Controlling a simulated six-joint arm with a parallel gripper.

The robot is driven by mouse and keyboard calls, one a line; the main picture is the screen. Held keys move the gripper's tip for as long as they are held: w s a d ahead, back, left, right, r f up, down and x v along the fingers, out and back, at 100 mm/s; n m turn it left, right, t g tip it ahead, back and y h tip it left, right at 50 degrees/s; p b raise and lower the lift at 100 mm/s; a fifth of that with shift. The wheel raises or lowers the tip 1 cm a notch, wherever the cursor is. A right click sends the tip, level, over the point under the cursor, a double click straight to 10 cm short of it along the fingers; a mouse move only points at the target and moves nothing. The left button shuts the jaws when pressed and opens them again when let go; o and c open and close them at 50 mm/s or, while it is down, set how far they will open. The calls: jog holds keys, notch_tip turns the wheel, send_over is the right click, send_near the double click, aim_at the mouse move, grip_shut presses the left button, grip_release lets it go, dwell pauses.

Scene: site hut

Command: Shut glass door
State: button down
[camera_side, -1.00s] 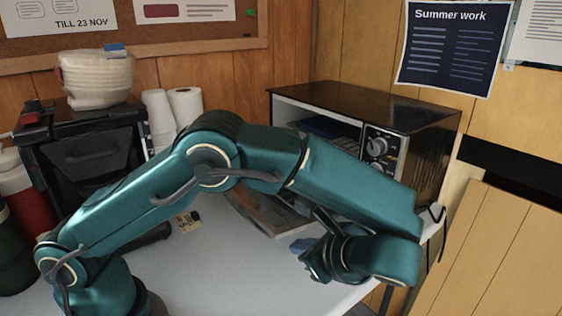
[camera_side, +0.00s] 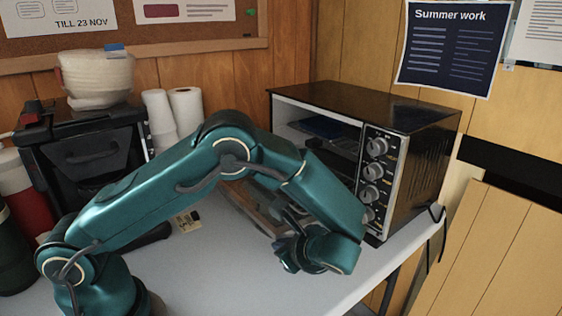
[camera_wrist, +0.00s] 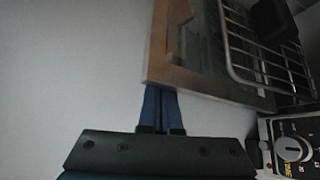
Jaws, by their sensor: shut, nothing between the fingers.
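The toaster oven (camera_side: 411,118) stands at the back right of the table, with its knob panel (camera_side: 374,180) on the right of its front. Its glass door (camera_side: 238,197) hangs open, folded down in front of the oven and partly hidden by my arm. In the wrist view the glass door (camera_wrist: 205,55) shows its metal frame and glass pane, with the wire rack (camera_wrist: 265,55) beyond. My gripper (camera_side: 284,262) is low over the table in front of the oven. In the wrist view its blue fingers (camera_wrist: 161,92) are together and empty, their tips at the door's frame edge; contact is unclear.
A black appliance (camera_side: 92,155) with stacked bowls (camera_side: 96,78) on it stands at the left. Paper cup stacks (camera_side: 186,110) are behind my arm.

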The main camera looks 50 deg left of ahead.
jog(key=shift+r, duration=0.15)
jog(key=shift+r, duration=0.95)
jog(key=w+r, duration=0.1)
jog(key=r, duration=0.2)
jog(key=w+r, duration=0.2)
jog(key=r, duration=0.2)
jog(key=w+r, duration=0.2)
jog(key=r, duration=0.1)
jog(key=shift+r, duration=0.3)
jog(key=shift+w+r, duration=0.7)
jog(key=shift+w, duration=0.2)
jog(key=shift+w+r, duration=0.7)
jog(key=shift+w, duration=0.15)
jog(key=shift+w+r, duration=0.2)
